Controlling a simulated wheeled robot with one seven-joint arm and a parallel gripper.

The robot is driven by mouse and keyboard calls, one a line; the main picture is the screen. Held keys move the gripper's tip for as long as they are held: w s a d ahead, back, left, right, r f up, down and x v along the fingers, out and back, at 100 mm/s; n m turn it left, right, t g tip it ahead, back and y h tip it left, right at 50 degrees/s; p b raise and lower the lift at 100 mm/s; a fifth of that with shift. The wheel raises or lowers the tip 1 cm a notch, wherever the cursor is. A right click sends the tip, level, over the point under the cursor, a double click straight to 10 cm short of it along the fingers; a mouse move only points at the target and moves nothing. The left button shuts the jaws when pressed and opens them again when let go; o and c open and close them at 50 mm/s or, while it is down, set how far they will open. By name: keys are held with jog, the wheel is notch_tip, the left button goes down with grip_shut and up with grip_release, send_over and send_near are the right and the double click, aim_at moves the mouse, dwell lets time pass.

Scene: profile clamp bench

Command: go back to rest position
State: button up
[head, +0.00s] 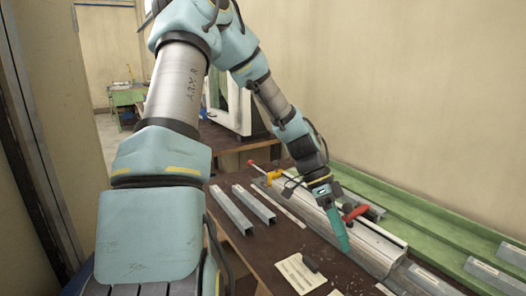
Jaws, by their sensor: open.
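My gripper (343,243) is at the end of my arm, low over the right half of the bench, pointing down. Its teal fingers are seen nearly edge-on, so the gap between them is hard to make out. I see nothing held in it. The fingertips are in front of a long grey metal profile (373,252) in the picture; whether they touch it I cannot tell. A red clamp handle (357,212) is just right of my gripper, and an orange clamp handle (273,175) is to its left. My wrist hides part of the profile.
The dark bench (255,245) bears two short metal channels (231,210) (254,203), a pale strip (292,218), a paper sheet (296,276) and a small black object (311,264). A green rail (420,232) runs along the wall. A white frame (238,105) stands behind.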

jog(key=a+f+n+t+y+b, duration=0.1)
jog(key=a+n, duration=0.1)
jog(key=a, duration=0.1)
jog(key=w+a+f+n+t, duration=0.1)
jog(key=a+n, duration=0.2)
jog(key=a, duration=0.1)
jog(key=a+f+n+t+y+b, duration=0.1)
jog(key=a+n, duration=0.1)
jog(key=a, duration=0.2)
jog(key=shift+w+a+f+n+y+b, duration=0.25)
jog(key=shift+w+f+n+y+b, duration=0.05)
jog(key=shift+w+f+n+b, duration=0.1)
jog(key=s+a+r+n+t+y+b, duration=0.1)
jog(key=a+n+t+y+b, duration=0.1)
jog(key=a+n, duration=0.9)
jog(key=shift+a+r+n+t+b, duration=0.35)
jog(key=shift+a+t+b, duration=0.1)
jog(key=shift+a+t, duration=0.65)
